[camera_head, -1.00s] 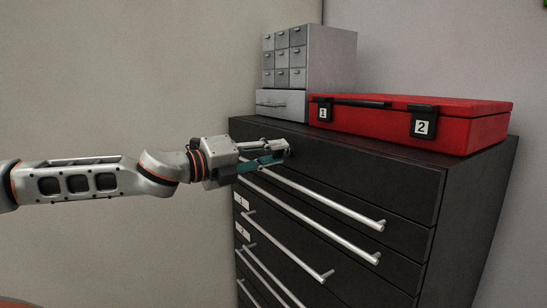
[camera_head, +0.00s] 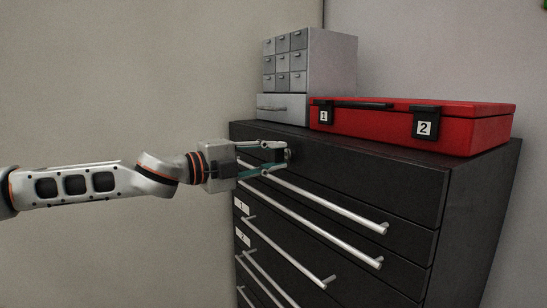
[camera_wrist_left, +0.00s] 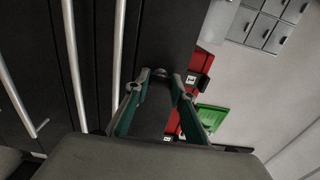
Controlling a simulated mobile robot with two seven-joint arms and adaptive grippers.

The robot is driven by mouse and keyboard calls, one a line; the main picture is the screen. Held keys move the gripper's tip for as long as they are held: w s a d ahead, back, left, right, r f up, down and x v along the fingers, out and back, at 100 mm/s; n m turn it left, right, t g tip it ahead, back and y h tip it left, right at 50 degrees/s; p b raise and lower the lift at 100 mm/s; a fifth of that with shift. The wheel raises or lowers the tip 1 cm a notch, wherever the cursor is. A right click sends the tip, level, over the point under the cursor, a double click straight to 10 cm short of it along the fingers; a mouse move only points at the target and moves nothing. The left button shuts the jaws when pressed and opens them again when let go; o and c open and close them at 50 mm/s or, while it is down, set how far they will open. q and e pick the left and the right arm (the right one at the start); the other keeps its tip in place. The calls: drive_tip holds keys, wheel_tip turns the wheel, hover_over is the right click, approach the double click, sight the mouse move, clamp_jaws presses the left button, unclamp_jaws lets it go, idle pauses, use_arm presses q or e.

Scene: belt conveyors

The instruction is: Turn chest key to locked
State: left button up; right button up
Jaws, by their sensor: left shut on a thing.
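The dark tool chest (camera_head: 390,185) fills the middle and right of the head view, and its front faces my left arm. My left gripper (camera_head: 284,155) reaches in from the left to the upper left corner of the chest front, above the top long handle. Its teal-lined fingers are shut on the chest key (camera_head: 288,155), a small grey piece at the lock. The key also shows between the fingertips in the left wrist view (camera_wrist_left: 159,73). The fingers mostly cover it, so I cannot tell its angle. My right gripper is not in view.
A red case (camera_head: 470,132) with latches labelled 1 and 2 lies on the chest. A grey small-drawer cabinet (camera_head: 334,70) stands behind it at the left. Long silver drawer handles (camera_head: 325,208) stick out below my gripper. A wall is close behind the chest.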

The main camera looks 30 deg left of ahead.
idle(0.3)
use_arm(q)
drive_tip(key=o, duration=1.1)
drive_tip(key=shift+d, duration=0.1)
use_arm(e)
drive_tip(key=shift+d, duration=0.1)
